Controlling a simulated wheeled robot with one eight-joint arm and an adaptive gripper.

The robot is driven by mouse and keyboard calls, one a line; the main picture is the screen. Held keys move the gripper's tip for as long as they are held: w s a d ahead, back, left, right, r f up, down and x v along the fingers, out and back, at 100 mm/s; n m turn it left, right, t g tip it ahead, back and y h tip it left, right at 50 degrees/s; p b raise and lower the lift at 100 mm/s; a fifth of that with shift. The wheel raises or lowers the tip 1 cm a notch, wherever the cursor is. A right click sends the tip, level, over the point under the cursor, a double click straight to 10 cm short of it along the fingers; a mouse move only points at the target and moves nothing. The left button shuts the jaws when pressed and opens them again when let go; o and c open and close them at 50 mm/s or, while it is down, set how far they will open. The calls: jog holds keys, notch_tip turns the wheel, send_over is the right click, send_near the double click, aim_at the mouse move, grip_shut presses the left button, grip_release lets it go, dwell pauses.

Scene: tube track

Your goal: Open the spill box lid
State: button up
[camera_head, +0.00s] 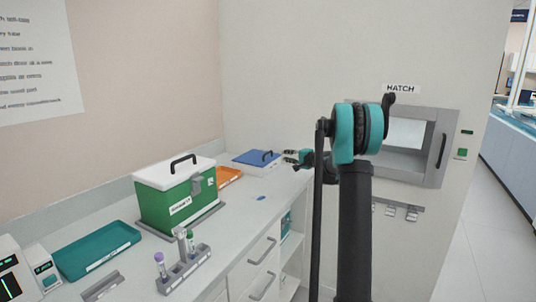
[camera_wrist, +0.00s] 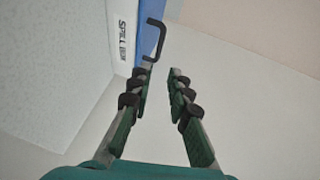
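The spill box is white with a blue lid (camera_head: 250,157) and a dark handle (camera_head: 268,154); it stands at the back of the counter. In the wrist view its label (camera_wrist: 122,38) reads SPILL, and the blue lid (camera_wrist: 149,28) and dark handle (camera_wrist: 155,38) are at the top. The lid looks shut. My gripper (camera_head: 288,157) is just right of the box in the head view. In the wrist view my gripper (camera_wrist: 160,74) is open and empty, its fingers apart. The handle is just beyond the fingertips, not between them.
A green box (camera_head: 165,210) with a white lid, an orange tray (camera_head: 230,174), a teal tray (camera_head: 95,250) and a tube rack (camera_head: 187,270) stand on the counter. A small blue item (camera_head: 261,197) lies on bare counter. The wall hatch (camera_head: 437,150) is at right.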

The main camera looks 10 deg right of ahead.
jog(key=x, duration=1.5)
jog(key=shift+w+a+f, duration=0.15)
jog(key=shift+w+a, duration=0.1)
grip_shut()
